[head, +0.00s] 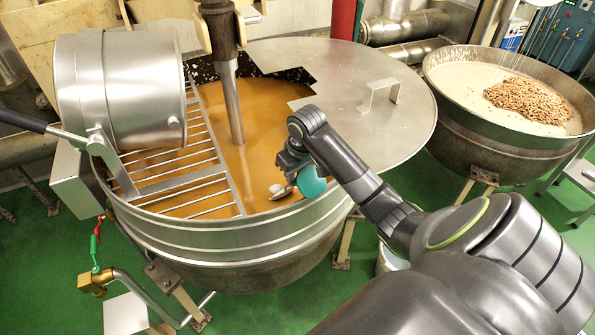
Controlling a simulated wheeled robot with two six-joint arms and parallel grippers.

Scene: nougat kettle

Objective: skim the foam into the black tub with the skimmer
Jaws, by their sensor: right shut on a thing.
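My right gripper (287,163) is over the right part of the open kettle (215,239), shut on what looks like the skimmer. The skimmer's small metal head (280,191) shows just below the gripper, low over or at the surface of the orange-brown liquid (250,155). I cannot tell whether it touches. A teal rounded piece (311,182) sits beside the gripper; its link to the skimmer is hidden. I make out no distinct foam patch on the liquid. No black tub is visible. My left gripper is not in view.
A metal stirring shaft (230,100) stands in the liquid. A barred grate (180,165) and a tilted steel drum (125,85) cover the left side. A half lid with a handle (345,75) covers the right back. A second kettle (455,110) holds nuts (525,100).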

